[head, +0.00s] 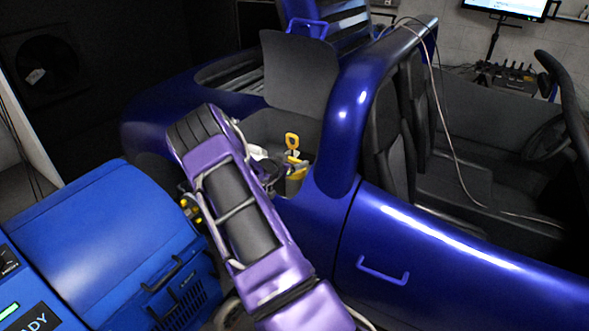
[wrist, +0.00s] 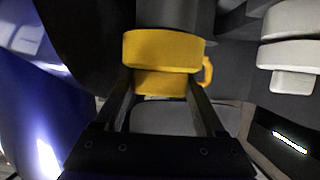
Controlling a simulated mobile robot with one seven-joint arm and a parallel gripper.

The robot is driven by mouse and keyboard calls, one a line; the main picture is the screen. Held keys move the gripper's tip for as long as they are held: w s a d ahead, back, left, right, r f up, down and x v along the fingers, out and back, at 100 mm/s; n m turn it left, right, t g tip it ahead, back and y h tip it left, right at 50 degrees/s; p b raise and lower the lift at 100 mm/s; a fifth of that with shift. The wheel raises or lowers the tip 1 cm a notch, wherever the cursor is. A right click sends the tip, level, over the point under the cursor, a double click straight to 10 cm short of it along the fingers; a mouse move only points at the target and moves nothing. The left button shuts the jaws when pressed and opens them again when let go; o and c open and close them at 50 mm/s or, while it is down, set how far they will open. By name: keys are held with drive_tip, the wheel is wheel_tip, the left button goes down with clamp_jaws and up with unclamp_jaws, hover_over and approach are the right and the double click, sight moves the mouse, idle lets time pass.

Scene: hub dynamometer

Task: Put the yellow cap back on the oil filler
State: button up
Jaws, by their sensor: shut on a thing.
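The yellow cap (wrist: 163,52) is in the wrist view, a wide round rim with a narrower part below it. My gripper (wrist: 162,84) is shut on the narrower part, one finger on each side. A grey cylinder (wrist: 175,15) stands right beyond the cap's rim; it may be the oil filler. I cannot tell whether cap and cylinder touch. In the head view a yellow piece (head: 298,170) shows in the open bay, perhaps the cap; my gripper is mostly hidden there behind my arm.
A yellow loop handle (head: 292,141) stands up in the bay; a yellow loop (wrist: 208,72) shows beside the cap. White rounded parts (wrist: 292,52) are at right. The blue car body (head: 345,125) borders the bay. A blue machine (head: 110,240) stands at left.

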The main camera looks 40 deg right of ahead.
drive_tip(key=shift+f, duration=1.15)
drive_tip(key=shift+f+b, duration=0.25)
drive_tip(key=shift+b, duration=0.05)
drive_tip(key=o, duration=1.3)
drive_tip(key=shift+r, duration=0.1)
drive_tip(key=shift+o, duration=0.2)
drive_tip(key=shift+r+p, duration=0.25)
drive_tip(key=shift+p, duration=0.1)
drive_tip(key=p+v, duration=0.1)
drive_tip(key=v, duration=1.1)
